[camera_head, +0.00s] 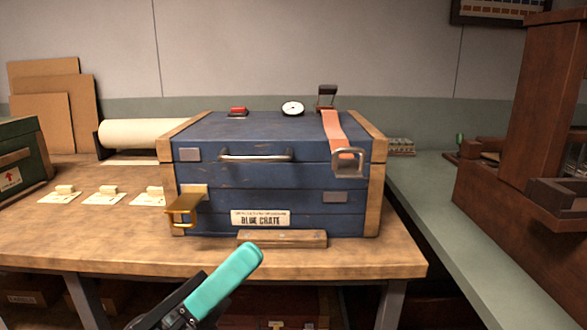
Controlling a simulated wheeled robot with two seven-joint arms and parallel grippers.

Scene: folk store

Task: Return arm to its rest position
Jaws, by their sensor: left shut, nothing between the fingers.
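My left gripper (238,268) shows at the lower middle, with teal fingers shut together and nothing between them. It is in front of the wooden table's front edge and below the blue crate (219,173). It looks apart from the crate. My right gripper is not in view.
The blue crate stands on a wooden table (345,259), with a brass bracket (184,206) and an orange strap (334,133) with a metal buckle (348,163). A wooden block (282,239) lies before it. A green crate (22,150) stands left. A brown wooden cabinet (500,180) stands right.

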